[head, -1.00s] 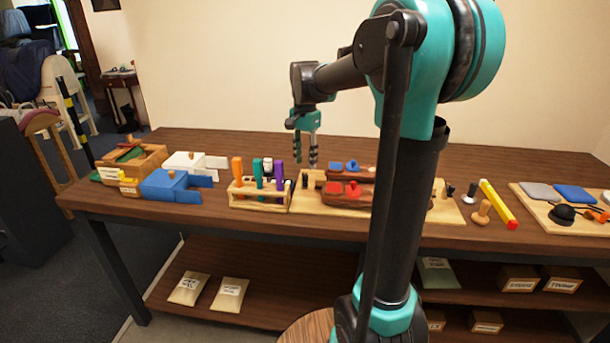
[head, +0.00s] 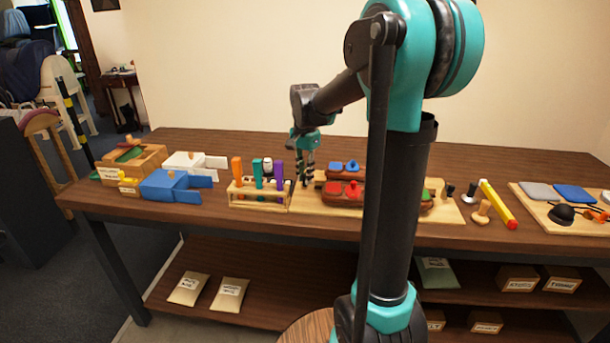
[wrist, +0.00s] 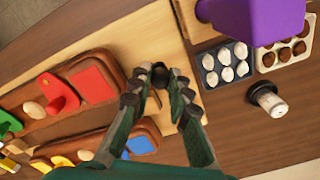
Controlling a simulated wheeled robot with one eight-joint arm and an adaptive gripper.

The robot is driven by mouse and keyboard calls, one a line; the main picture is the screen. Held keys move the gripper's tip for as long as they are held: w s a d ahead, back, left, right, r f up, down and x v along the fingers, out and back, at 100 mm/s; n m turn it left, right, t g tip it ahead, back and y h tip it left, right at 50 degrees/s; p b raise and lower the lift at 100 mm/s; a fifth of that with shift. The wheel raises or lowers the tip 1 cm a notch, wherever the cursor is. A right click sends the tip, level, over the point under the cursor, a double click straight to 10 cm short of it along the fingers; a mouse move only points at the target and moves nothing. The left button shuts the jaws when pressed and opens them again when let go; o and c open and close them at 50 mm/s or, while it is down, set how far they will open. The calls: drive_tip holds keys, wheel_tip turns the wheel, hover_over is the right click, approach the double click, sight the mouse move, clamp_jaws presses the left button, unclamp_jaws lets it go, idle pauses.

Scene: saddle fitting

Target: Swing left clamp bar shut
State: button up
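A pale wooden board (head: 447,214) on the table bears two long brown wooden pieces: a near one (head: 330,200) with red parts and a far one (head: 330,176) with blue parts. Both also show in the wrist view, the red-topped one (wrist: 62,127) and the blue-topped one (wrist: 110,137). My gripper (head: 307,182) points down at the board's left end. In the wrist view, the open fingers (wrist: 160,82) stand on either side of a small black knob (wrist: 159,74). I cannot tell whether they touch it. The left clamp bar itself cannot be made out clearly.
Just left stands a wooden rack (head: 248,201) with orange, teal and purple handles; the purple one (wrist: 268,18) is close in the wrist view. Blue box (head: 166,184) and white box (head: 190,160) stand further left. A yellow bar (head: 495,202) lies right. The table behind is clear.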

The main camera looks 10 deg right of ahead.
clamp_jaws()
drive_tip(key=n, duration=0.1)
drive_tip(key=d+n, duration=0.1)
drive_tip(key=n, duration=0.1)
drive_tip(key=shift+d, duration=0.3)
drive_tip(key=d+n, duration=0.1)
drive_tip(key=n, duration=0.1)
drive_tip(key=d+n, duration=0.1)
drive_tip(key=n, duration=0.1)
drive_tip(key=shift+w+n, duration=0.4)
drive_tip(key=n, duration=0.1)
drive_tip(key=w+d+n, duration=0.1)
drive_tip(key=n, duration=0.2)
drive_tip(key=shift+w+d, duration=0.2)
drive_tip(key=shift+d, duration=0.1)
drive_tip(key=shift+w+d+n, duration=0.2)
drive_tip(key=shift+w+n, duration=0.2)
drive_tip(key=shift+n, duration=0.6)
drive_tip(key=shift+w+d+n, duration=0.2)
drive_tip(key=shift+w+n, duration=0.15)
drive_tip(key=shift+n, duration=0.65)
drive_tip(key=shift+w, duration=0.1)
